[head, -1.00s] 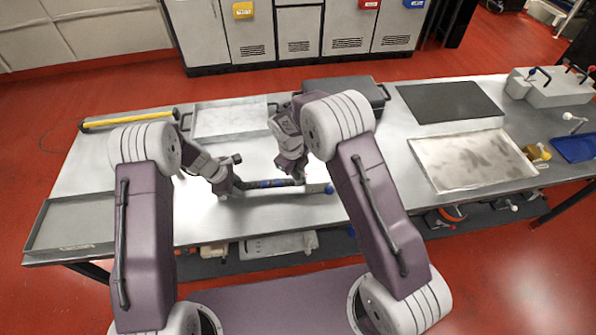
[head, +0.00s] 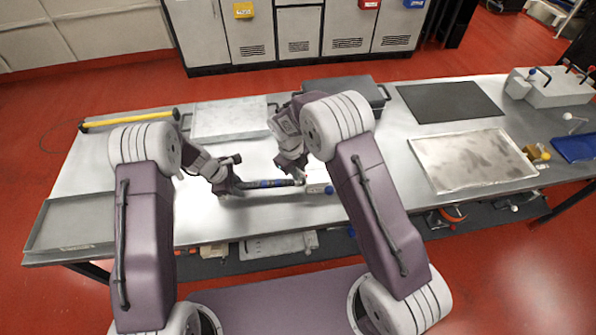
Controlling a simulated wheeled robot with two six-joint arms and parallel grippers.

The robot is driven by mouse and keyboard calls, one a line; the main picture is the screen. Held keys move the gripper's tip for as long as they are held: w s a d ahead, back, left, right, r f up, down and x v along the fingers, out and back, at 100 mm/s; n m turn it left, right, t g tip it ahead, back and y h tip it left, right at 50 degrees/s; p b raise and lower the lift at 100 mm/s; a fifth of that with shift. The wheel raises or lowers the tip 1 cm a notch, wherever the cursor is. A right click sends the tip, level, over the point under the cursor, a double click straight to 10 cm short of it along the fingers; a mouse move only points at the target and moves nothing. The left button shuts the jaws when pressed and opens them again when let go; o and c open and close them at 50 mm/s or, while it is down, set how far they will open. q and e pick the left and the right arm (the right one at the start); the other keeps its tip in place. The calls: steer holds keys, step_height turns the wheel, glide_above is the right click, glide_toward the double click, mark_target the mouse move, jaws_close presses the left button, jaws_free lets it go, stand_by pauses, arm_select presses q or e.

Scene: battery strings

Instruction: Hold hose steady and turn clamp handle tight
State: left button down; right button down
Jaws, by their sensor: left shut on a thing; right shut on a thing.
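A dark hose (head: 268,184) with blue bands lies left to right along the front part of the bench. My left gripper (head: 232,187) is shut on its left end. My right gripper (head: 300,178) points down at the hose's right end and is shut on the clamp handle; its fingertips and most of the handle are too small and covered to make out. A small pale fitting with a blue tip (head: 328,190) shows just right of the hose end, beside my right gripper. The clamp band itself cannot be made out.
A pale tray (head: 230,133) and a dark case (head: 368,84) stand behind my grippers. A yellow bar (head: 105,122) lies at the back left, a grey tray (head: 48,228) at the front left. A large shallow tray (head: 425,178) and black mat (head: 415,103) are to the right.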

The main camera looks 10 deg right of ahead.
steer(key=shift+w, duration=0.1)
stand_by(0.3)
steer(key=c, duration=1.6)
jaws_free()
steer(key=shift+c, duration=0.2)
step_height(320, 180, up, 12)
steer(key=s+a, duration=0.1)
steer(key=shift+s+a, duration=0.25)
steer(key=shift+a, duration=0.15)
